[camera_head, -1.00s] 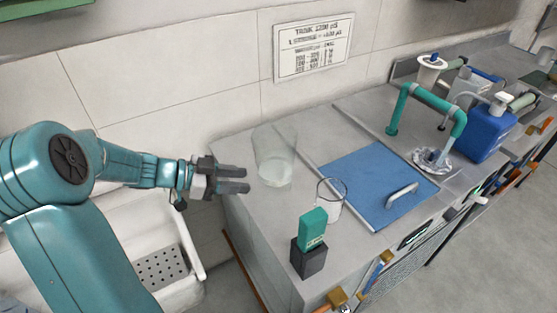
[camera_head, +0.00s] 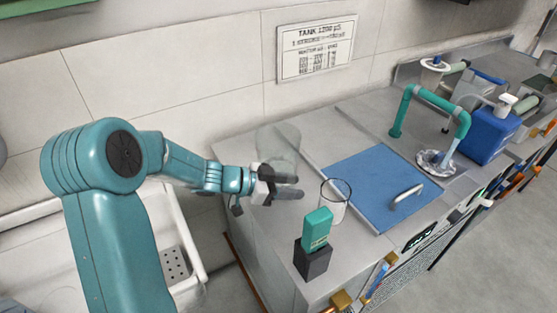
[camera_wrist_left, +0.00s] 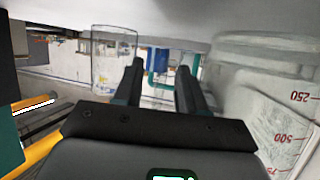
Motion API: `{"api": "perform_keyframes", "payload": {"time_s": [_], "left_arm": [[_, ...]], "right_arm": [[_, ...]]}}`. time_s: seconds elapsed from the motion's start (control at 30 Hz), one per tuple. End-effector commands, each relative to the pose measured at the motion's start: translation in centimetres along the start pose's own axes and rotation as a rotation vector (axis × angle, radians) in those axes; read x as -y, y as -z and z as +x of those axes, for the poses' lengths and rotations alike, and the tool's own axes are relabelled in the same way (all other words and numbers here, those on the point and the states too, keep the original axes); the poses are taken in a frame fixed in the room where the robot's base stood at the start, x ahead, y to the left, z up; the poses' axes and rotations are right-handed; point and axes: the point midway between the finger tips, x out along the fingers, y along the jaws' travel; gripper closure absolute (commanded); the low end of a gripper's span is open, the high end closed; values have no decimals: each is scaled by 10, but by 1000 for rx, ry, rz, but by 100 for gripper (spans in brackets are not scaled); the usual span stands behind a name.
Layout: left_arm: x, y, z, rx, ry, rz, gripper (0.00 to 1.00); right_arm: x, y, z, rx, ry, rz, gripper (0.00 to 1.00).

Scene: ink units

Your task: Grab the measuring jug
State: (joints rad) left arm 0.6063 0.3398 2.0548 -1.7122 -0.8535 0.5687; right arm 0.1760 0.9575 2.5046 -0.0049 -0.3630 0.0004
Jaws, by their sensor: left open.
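The measuring jug (camera_head: 280,142) is a large clear vessel on the grey counter, near the wall. My left gripper (camera_head: 299,187) is open and empty in front of it, hiding its lower part in the head view. The fingers point right, past the jug, which is not between them. In the left wrist view the jug (camera_wrist_left: 285,120) is large and close at the right, with red marks such as 250 and 500. The open fingers (camera_wrist_left: 160,66) show at the middle. My right gripper is not in view.
A smaller clear beaker (camera_head: 335,206) stands close to the fingertips, and shows in the wrist view (camera_wrist_left: 113,62). A teal block on a dark stand (camera_head: 314,258) is near the counter's front. A blue panel with a handle (camera_head: 370,180) and teal pipe (camera_head: 432,103) lie right.

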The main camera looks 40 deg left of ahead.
Motion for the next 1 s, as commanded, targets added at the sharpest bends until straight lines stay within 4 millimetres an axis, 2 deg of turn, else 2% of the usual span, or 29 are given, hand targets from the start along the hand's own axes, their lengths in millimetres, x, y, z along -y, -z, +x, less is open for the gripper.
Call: {"api": "perform_keyframes", "payload": {"time_s": [0.07, 0.1, 0.17, 0.2, 0.23, 0.67, 1.0], "left_arm": [[0, 0, 0, 0, 0, 0, 60], [0, 0, 0, 0, 0, 0, 63], [0, 0, 0, 0, 0, 0, 82], [0, 0, -1, 0, 0, 0, 96], [0, 0, -1, 0, 0, 0, 100], [0, 2, -1, -1, 0, 3, 100], [1, 23, -10, -2, 1, 6, 100]], "right_arm": [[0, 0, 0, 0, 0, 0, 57], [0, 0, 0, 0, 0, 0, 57], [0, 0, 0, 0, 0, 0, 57], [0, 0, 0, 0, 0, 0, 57], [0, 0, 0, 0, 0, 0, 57], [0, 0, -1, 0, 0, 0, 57], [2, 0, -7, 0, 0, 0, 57]]}}
